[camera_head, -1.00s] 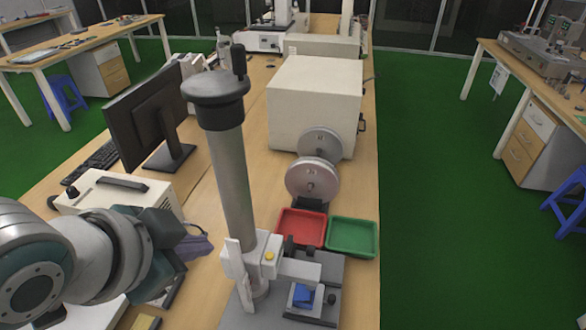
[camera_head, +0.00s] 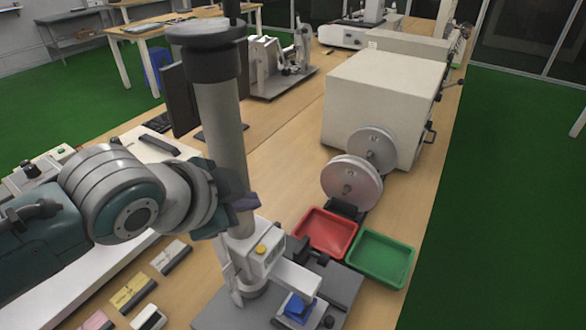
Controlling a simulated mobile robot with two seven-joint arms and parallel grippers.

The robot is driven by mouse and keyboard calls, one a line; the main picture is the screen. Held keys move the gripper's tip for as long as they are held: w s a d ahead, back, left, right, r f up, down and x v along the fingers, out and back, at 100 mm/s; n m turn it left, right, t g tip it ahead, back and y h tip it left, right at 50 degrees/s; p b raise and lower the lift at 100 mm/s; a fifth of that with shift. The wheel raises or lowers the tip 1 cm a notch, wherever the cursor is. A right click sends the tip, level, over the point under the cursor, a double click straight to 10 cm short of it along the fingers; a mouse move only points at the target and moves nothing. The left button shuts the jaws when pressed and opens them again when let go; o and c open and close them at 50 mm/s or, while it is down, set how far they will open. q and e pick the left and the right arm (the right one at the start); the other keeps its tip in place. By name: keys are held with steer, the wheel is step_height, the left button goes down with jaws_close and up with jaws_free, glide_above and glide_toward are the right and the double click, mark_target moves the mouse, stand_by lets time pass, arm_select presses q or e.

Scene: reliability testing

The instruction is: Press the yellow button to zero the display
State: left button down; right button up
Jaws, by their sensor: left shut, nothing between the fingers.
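The yellow button (camera_head: 261,250) sits on top of the white measuring head (camera_head: 266,262), which is clamped low on a thick grey column (camera_head: 220,130) with a black top. A blue block (camera_head: 298,308) lies under the head's arm on the dark base (camera_head: 222,311). My left gripper (camera_head: 246,201) comes in from the left, shut and empty. Its fingertips show in front of the column, above and a little left of the button, apart from it. The display's digits are too small to read. My right gripper is not in view.
A red tray (camera_head: 326,232) and a green tray (camera_head: 380,258) lie right of the device. Two metal discs (camera_head: 352,182) and a large beige box (camera_head: 385,105) stand behind. A monitor (camera_head: 177,100) is behind my left arm. Small boxes (camera_head: 134,292) lie at the front left.

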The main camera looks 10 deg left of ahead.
arm_select(q)
steer(key=b, duration=0.7)
glide_above(261, 249)
steer(key=s, duration=0.1)
steer(key=f, duration=0.7)
steer(key=shift+a, duration=0.35)
steer(key=shift+f+b, duration=0.65)
steer(key=shift+f, duration=0.25)
steer(key=shift+f, duration=0.1)
steer(key=shift+f, duration=0.3)
steer(key=shift+f+b, duration=0.35)
steer(key=shift+b, duration=0.05)
stand_by(0.4)
steer(key=shift+r, duration=0.1)
steer(key=shift+r+p, duration=0.7)
steer(key=shift+p, duration=0.25)
